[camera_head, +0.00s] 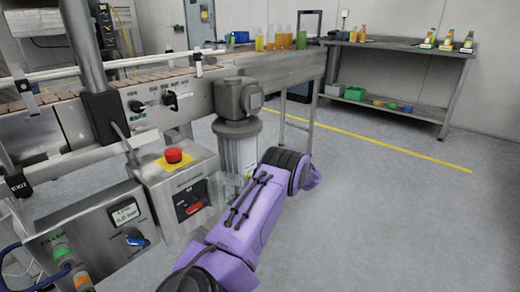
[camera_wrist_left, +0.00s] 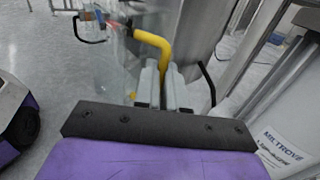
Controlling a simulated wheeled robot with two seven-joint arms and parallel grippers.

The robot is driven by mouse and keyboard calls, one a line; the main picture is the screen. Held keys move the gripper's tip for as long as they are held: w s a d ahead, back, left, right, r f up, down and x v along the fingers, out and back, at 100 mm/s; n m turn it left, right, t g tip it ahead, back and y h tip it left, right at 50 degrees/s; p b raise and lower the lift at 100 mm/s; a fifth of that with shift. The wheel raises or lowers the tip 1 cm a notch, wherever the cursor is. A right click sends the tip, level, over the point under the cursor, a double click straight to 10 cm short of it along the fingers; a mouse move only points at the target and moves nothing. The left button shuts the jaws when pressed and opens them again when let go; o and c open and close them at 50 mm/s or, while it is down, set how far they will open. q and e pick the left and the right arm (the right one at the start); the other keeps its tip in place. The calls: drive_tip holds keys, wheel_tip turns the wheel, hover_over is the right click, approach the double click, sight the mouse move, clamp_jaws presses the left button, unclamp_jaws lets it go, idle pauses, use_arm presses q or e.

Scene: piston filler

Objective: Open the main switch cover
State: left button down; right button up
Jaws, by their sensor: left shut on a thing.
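The grey switch box (camera_head: 178,185) carries a red emergency button (camera_head: 173,155) on a yellow plate. Below it is a red main switch (camera_head: 193,208). A clear, see-through cover (camera_head: 222,188) stands out at the box's right side, and the red switch shows uncovered beside it. In the head view, my purple left arm (camera_head: 245,225) hides most of the gripper. My right gripper is not in view.
A yellow bent bar (camera_wrist_left: 155,42) is close beyond the fingers in the wrist view. A motor on a column (camera_head: 238,105) stands behind the switch box. A conveyor with bottles (camera_head: 280,42) is behind. The floor to the right (camera_head: 400,220) is clear up to the steel table (camera_head: 400,48).

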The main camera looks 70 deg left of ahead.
use_arm(q)
drive_tip(key=shift+w+a+r+n+h, duration=0.15)
drive_tip(key=shift+a+n+h, duration=0.2)
drive_tip(key=shift+h, duration=0.15)
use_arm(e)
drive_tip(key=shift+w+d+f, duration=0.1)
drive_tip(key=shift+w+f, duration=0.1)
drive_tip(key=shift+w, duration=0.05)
use_arm(q)
drive_tip(key=shift+a, duration=0.1)
drive_tip(key=c, duration=1.2)
unclamp_jaws()
drive_tip(key=shift+w, duration=0.1)
